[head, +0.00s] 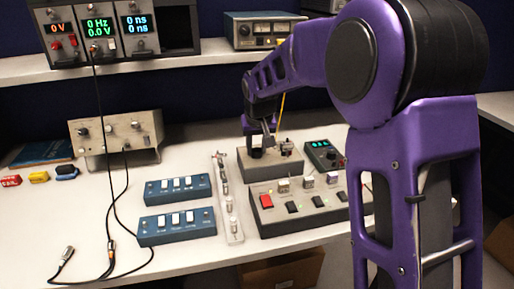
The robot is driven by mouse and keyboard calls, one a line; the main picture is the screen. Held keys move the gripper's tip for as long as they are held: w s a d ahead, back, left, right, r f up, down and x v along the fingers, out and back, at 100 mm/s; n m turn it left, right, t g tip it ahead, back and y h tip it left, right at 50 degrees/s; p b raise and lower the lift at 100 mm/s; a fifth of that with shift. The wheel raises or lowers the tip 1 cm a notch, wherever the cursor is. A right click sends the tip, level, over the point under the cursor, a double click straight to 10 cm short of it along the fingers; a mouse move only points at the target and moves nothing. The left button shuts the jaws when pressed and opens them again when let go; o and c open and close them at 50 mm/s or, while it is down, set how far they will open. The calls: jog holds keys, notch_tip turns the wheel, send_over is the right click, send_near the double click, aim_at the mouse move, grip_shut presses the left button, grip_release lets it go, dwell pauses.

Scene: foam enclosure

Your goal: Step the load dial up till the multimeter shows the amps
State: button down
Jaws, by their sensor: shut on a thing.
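My gripper (263,140) reaches down from the upper left of my purple arm to the top of a grey box (270,167). It is shut on a dark round knob (255,152) on that box, which looks like the load dial. The fingers are small in the head view and partly cover the knob, so its pointer and setting cannot be read. The multimeter (324,155) is a dark handheld unit just right of the box. Its green display is lit, but its digits are too small to read surely.
A switch panel (310,209) with a red button stands in front of the box. A slim rail (229,200) and two blue switch boxes (178,189) lie to the left. Cables hang farther left. A shelf (180,62) with instruments runs behind. My arm hides the bench's right part.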

jog(key=shift+m, duration=0.3)
jog(key=c, duration=0.5)
grip_release()
jog(key=shift+c, duration=0.2)
jog(key=a+p+v, duration=0.1)
jog(key=p+v, duration=0.1)
jog(key=v, duration=1.5)
jog(key=shift+d+r+p, duration=0.25)
jog(key=shift+p, duration=0.05)
jog(key=shift+s, duration=0.1)
